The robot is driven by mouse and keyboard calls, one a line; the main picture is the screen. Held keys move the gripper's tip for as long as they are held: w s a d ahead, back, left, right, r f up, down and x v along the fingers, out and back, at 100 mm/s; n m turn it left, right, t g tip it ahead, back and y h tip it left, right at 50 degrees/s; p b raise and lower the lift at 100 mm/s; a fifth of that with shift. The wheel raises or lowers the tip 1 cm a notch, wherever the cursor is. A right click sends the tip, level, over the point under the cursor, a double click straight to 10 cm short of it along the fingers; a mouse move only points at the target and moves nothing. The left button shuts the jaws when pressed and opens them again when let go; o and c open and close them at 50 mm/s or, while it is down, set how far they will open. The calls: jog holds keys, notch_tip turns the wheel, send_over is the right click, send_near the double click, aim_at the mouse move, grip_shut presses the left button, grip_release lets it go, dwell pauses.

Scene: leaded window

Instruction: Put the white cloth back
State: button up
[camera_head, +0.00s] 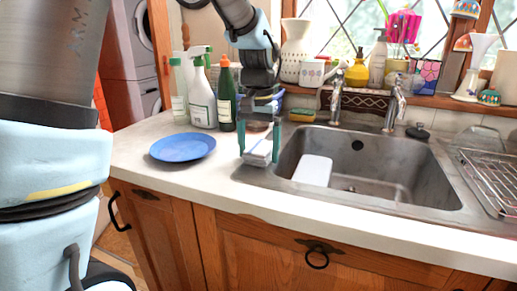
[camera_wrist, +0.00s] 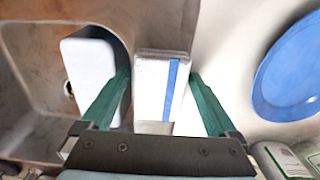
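The white cloth (camera_head: 258,152) is folded into a small block with a blue stripe. It appears to rest on the counter's edge strip left of the sink, and it also shows in the wrist view (camera_wrist: 151,85). My gripper (camera_head: 260,158) points down over it, with its two green fingers spread on either side of the cloth. In the wrist view the fingertips (camera_wrist: 160,76) flank the cloth; a narrow gap shows at the left finger, while contact at the right finger is unclear.
A metal sink (camera_head: 410,188) with a white block (camera_head: 312,170) inside lies right of the cloth. A blue plate (camera_head: 183,147) lies to the left. Several bottles (camera_head: 202,100) stand behind. A faucet (camera_head: 336,98) and wire rack (camera_head: 492,178) are farther right. The front counter strip is clear.

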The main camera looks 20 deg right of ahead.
aim_at(259, 148)
jog(key=shift+o, duration=0.2)
notch_tip(259, 148, up, 12)
jog(key=shift+r, duration=0.2)
dwell(0.3)
dwell(0.4)
